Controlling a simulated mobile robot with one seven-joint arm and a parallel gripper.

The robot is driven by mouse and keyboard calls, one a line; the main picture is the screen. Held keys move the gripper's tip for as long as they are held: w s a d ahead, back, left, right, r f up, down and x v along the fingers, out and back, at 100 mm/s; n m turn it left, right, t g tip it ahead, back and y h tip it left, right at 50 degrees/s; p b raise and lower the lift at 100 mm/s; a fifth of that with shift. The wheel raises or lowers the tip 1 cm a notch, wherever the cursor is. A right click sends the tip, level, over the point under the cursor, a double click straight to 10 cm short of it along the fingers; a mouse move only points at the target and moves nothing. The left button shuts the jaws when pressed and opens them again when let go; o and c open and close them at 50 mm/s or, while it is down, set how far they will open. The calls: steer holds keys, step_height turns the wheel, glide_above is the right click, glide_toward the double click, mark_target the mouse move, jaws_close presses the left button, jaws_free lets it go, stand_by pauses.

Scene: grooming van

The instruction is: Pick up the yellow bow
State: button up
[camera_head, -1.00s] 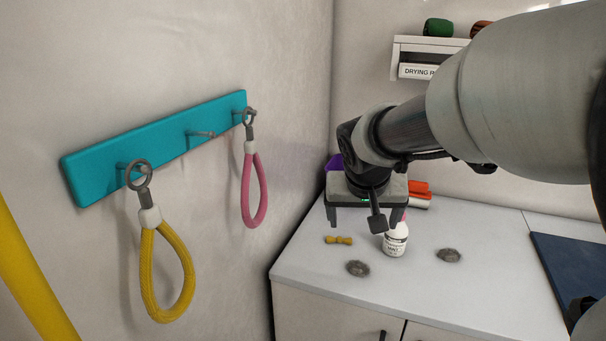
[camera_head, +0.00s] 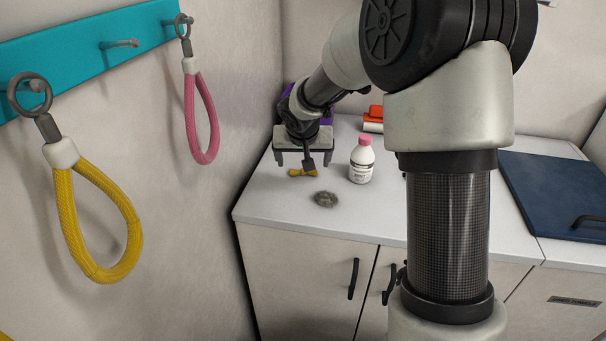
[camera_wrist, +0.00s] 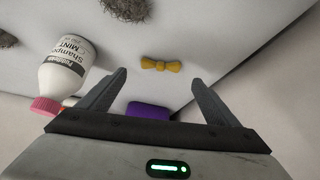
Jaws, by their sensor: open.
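The yellow bow (camera_head: 302,173) lies on the white counter in the head view, just below my gripper (camera_head: 304,160). My gripper is open and empty, its fingers pointing down above the counter. In the wrist view the bow (camera_wrist: 161,65) lies flat beyond the fingertips of my gripper (camera_wrist: 158,78), between their lines and apart from both. In the head view a part of my gripper stands close in front of the bow.
A shampoo bottle (camera_head: 361,161) with a pink cap stands right of the bow. A grey hair tuft (camera_head: 326,199) lies in front. A purple thing (camera_wrist: 148,111) is behind. Yellow (camera_head: 97,228) and pink (camera_head: 201,120) loops hang on the left wall. A dark blue mat (camera_head: 560,190) lies right.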

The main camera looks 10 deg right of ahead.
mark_target(303, 177)
steer(key=shift+b+x, duration=0.3)
steer(key=shift+x, duration=2.45)
steer(key=c, duration=1.1)
